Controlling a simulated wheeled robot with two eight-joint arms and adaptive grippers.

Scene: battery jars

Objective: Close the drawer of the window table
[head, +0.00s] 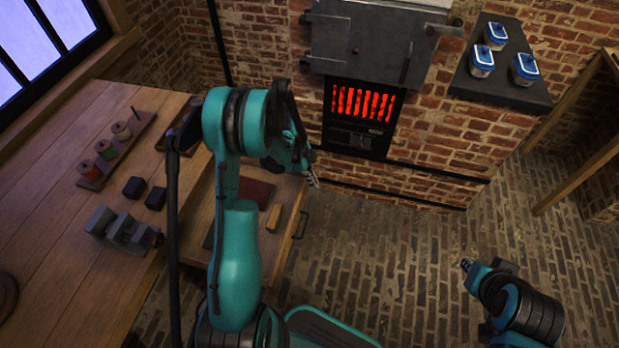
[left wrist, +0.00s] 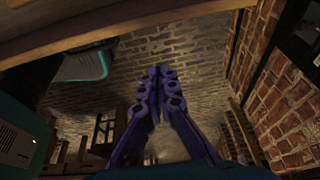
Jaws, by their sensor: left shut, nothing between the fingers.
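The window table (head: 65,215) is a wooden workbench under the window at the left. Its drawer (head: 290,228) stands out from the table's right side, open, with a dark handle (head: 303,224) on its front. A dark red flat thing (head: 258,192) and a small wooden block (head: 273,218) lie inside. My left arm hides part of the drawer. My left gripper (head: 314,181) is shut and empty, near the drawer front's far end; I cannot tell whether it touches. Its closed fingers show in the left wrist view (left wrist: 152,75). My right gripper (head: 466,265) is low over the floor at the right, too small to judge.
On the table are a spool rack (head: 112,150), dark blocks (head: 135,187) and a grey vise (head: 122,230). A furnace with a glowing grate (head: 362,104) stands behind. Jars with blue lids (head: 495,35) sit on a dark ledge (head: 500,88). The brick floor (head: 390,240) right of the drawer is clear.

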